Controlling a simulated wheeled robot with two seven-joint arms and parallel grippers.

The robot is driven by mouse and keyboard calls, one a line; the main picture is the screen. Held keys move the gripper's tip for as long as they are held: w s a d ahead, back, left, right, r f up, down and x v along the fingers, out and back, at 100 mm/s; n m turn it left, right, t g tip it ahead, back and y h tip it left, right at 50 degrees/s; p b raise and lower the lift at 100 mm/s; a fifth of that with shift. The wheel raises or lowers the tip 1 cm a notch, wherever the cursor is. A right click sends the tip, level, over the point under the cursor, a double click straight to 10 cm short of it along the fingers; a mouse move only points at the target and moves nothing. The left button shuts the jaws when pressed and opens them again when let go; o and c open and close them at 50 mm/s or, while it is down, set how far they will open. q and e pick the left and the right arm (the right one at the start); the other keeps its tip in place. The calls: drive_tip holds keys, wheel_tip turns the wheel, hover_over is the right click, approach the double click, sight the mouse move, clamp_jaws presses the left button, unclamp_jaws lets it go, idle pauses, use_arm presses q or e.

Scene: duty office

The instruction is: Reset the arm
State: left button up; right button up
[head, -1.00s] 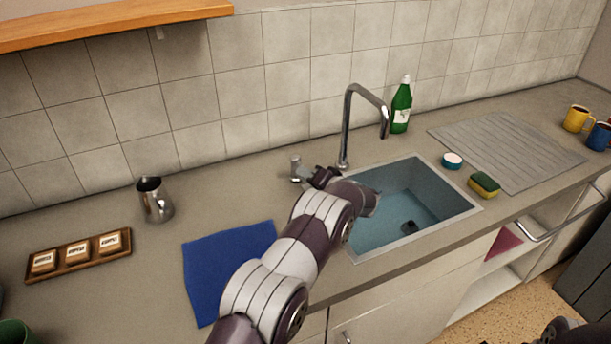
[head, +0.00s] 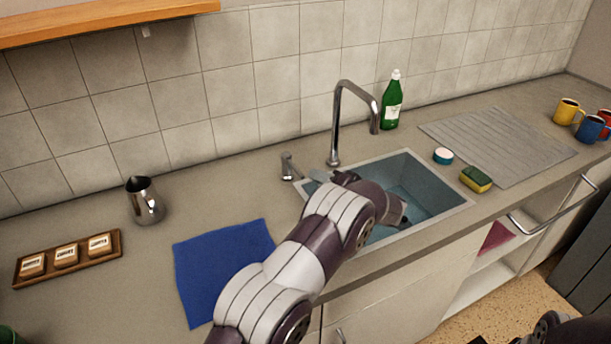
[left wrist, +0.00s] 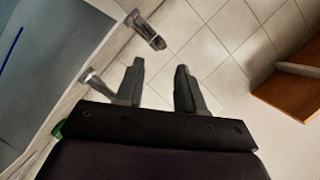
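My left gripper (head: 322,177) is over the left rim of the sink (head: 440,215), just right of the small tap lever (head: 290,167) and apart from it in the head view. The left wrist view shows my left gripper's two fingers (left wrist: 158,82) spread, with nothing between them. The chrome faucet (head: 337,125) stands behind the sink. My left arm crosses the counter front and hides part of the sink. My right gripper is not clearly seen; only a dark part of me shows at the bottom right corner.
A blue cloth (head: 215,265), a metal jug (head: 145,203) and a wooden tray (head: 110,252) lie to the left. A green bottle (head: 392,102), a sponge (head: 475,180) and a round tub (head: 443,155) stand around the sink. Mugs (head: 567,112) are at far right.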

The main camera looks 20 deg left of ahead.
use_arm(q)
drive_tip(key=v, duration=0.3)
drive_tip(key=shift+s+d+r, duration=0.1)
drive_tip(key=shift+s+d, duration=0.05)
drive_tip(key=shift+d, duration=0.1)
wheel_tip(320, 180, up, 5)
drive_tip(key=w+d+m+t+h, duration=0.2)
drive_tip(key=w+d+t+h, duration=0.1)
drive_tip(key=t+h, duration=0.35)
drive_tip(key=s+d+f+m+g+h, duration=0.1)
drive_tip(key=s+d+g+h, duration=0.15)
drive_tip(key=s+h, duration=0.4)
drive_tip(key=s+f+g, duration=0.2)
drive_tip(key=s+g, duration=0.1)
drive_tip(key=s, duration=0.7)
drive_tip(key=s+f+g, duration=0.2)
drive_tip(key=s+g, duration=0.1)
drive_tip(key=s, duration=0.7)
drive_tip(key=s+a+f+n+g+h, duration=0.1)
drive_tip(key=s+f+g, duration=0.1)
drive_tip(key=s, duration=0.7)
drive_tip(key=shift+s+g+p, duration=0.4)
drive_tip(key=shift+g+p, duration=0.05)
drive_tip(key=shift+g, duration=0.05)
drive_tip(key=shift+w, duration=0.15)
